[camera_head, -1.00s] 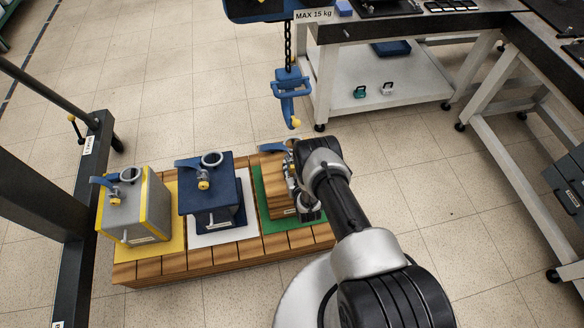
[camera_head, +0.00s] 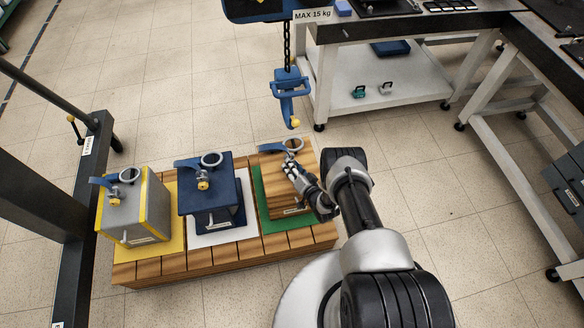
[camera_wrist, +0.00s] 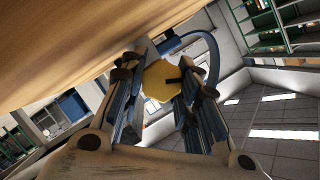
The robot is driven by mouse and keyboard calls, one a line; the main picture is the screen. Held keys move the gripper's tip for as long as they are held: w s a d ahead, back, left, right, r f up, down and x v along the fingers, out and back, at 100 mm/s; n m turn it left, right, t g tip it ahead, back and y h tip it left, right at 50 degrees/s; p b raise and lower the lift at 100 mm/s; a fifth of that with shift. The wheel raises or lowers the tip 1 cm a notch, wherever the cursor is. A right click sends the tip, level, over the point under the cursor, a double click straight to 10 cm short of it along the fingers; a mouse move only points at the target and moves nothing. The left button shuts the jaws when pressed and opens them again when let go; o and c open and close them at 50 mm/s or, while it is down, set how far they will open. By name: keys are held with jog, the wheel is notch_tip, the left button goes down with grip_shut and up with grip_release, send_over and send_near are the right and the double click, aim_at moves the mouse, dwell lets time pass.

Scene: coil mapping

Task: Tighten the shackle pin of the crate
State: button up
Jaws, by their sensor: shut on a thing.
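The wooden crate (camera_head: 279,188) stands on a green mat at the right end of a plank platform. A shackle with a grey ring (camera_head: 293,145) and a blue arm sits on its top. My gripper (camera_head: 289,167) reaches to the shackle from the lower right. In the wrist view, its fingers (camera_wrist: 163,90) are closed on the yellow hexagonal head of the shackle pin (camera_wrist: 158,80). A blue curved shackle part shows behind the head. The pin's shank and thread are hidden, so I cannot tell how far it is screwed in.
A blue crate (camera_head: 208,192) and a grey-and-yellow crate (camera_head: 133,212), each with a shackle, stand to the left. A blue hoist hook (camera_head: 291,87) hangs on a chain behind. A white-framed workbench (camera_head: 379,86) stands at the back right. Open floor lies behind the platform.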

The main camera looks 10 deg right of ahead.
jog(key=shift+f+m+y, duration=0.1)
jog(key=shift+m+y, duration=0.4)
jog(key=shift+m, duration=0.3)
jog(key=o, duration=1.1)
